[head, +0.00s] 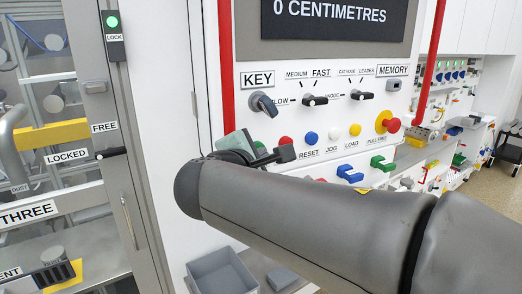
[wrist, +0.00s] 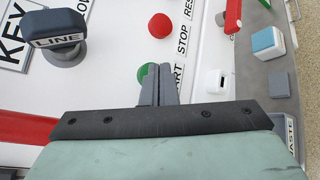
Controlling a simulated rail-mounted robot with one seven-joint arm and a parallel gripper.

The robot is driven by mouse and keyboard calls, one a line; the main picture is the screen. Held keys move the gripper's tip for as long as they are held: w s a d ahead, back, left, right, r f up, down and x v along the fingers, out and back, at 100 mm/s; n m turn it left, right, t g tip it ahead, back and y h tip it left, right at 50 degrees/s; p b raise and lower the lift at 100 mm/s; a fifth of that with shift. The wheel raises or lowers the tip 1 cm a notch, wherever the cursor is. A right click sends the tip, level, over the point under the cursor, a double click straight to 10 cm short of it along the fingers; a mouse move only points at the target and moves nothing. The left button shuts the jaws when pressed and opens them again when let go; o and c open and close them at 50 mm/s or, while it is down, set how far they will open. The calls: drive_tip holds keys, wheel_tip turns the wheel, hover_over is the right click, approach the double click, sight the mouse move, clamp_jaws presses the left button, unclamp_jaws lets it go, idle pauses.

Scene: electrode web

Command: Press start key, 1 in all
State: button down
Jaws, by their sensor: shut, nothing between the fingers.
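The start key is a round green button (wrist: 146,72) on the white panel in the wrist view. Its label (wrist: 178,77) shows only "ART", the rest being hidden behind my fingers. My gripper (wrist: 159,70) is shut and empty, its fingertips overlapping the right part of the green button. I cannot tell whether they touch it. In the head view my gripper (head: 286,152) is at the panel, below the red stop button (head: 286,141), and mostly hides the green button (head: 261,147).
The key switch (head: 264,104) juts out at the left of the panel. Blue, white and yellow buttons and a red knob (head: 391,125) sit to the right. Blue (head: 350,174) and green handles project below. A grey bin (head: 221,274) stands under the panel.

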drive_tip(key=shift+w+d+r, duration=0.1)
drive_tip(key=shift+w+r, duration=0.1)
drive_tip(key=shift+w, duration=0.1)
drive_tip(key=shift+d+f+b, duration=0.15)
drive_tip(key=shift+f+b, duration=0.1)
drive_tip(key=shift+b, duration=0.15)
drive_tip(key=shift+s+d+f+b, duration=0.15)
drive_tip(key=shift+s+d+b, duration=0.3)
drive_tip(key=shift+s, duration=0.5)
drive_tip(key=shift+s+d+f+b, duration=0.2)
drive_tip(key=shift+s+d, duration=0.35)
drive_tip(key=shift+s, duration=0.35)
